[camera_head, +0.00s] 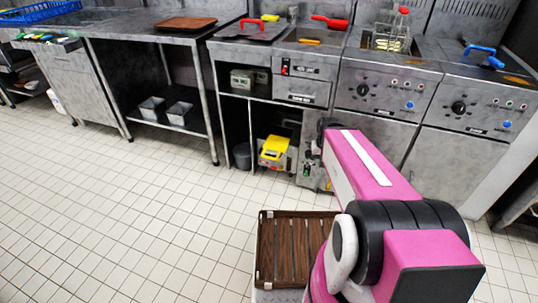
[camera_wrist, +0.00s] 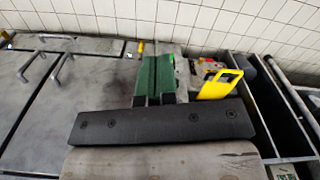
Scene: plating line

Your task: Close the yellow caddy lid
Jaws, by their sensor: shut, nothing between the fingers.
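The yellow caddy lid (camera_head: 274,147) sits on a small grey box on the low shelf under the counter in the head view. In the wrist view a yellow part (camera_wrist: 222,85) with a dark gap in it lies right of my fingers. Whether the lid stands raised or lies flat is hard to tell. My gripper (camera_wrist: 154,68) is shut and empty, its green-padded fingers together. The fingers appear apart from the yellow part, to its left. In the head view my arm hides most of the gripper.
Steel cabinets and fryers with knobs (camera_head: 458,107) line the wall above and right of the shelf. A dark round bin (camera_head: 242,156) stands left of the caddy. A brown slatted crate (camera_head: 265,240) stands near my base. The tiled floor to the left is clear.

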